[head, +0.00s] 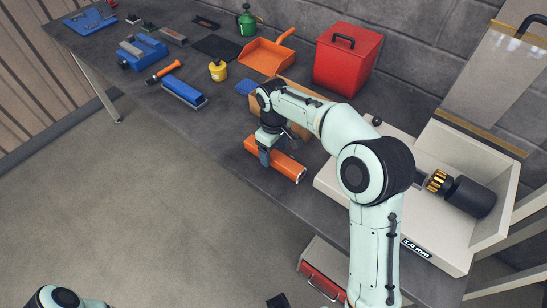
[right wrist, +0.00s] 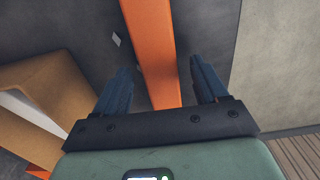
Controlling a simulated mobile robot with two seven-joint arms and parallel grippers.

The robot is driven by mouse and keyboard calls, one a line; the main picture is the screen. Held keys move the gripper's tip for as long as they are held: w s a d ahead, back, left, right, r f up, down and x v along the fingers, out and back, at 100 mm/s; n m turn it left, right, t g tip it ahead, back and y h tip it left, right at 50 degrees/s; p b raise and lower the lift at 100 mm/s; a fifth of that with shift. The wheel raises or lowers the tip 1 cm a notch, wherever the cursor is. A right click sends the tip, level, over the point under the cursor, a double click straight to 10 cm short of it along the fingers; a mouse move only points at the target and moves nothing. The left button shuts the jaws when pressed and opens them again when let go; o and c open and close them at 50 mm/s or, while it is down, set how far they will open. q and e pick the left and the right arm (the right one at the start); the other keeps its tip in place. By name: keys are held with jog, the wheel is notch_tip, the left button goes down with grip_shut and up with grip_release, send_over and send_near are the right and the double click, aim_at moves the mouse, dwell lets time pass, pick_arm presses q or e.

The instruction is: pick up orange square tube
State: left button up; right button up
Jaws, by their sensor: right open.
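The orange square tube (head: 283,167) lies on the dark tabletop near its front edge, in the middle of the head view. My right gripper (head: 265,158) is over the tube. In the right wrist view the tube (right wrist: 155,50) runs between the two blue fingers of the right gripper (right wrist: 163,85), with a gap on each side. The fingers are apart and hold nothing. How far the fingertips are above the table I cannot tell. Of my left arm only a part shows at the bottom left of the head view; its gripper is out of sight.
A cardboard box (right wrist: 60,88) stands close beside the right gripper. A red bin (head: 345,62) and an orange dustpan (head: 265,58) are behind. The beige machine with a black spindle (head: 470,196) stands at right. Blue blocks and tools lie further left on the table (head: 180,135).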

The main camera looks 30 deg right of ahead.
jog(key=c, duration=1.3)
grip_shut()
jog(key=shift+r, duration=0.15)
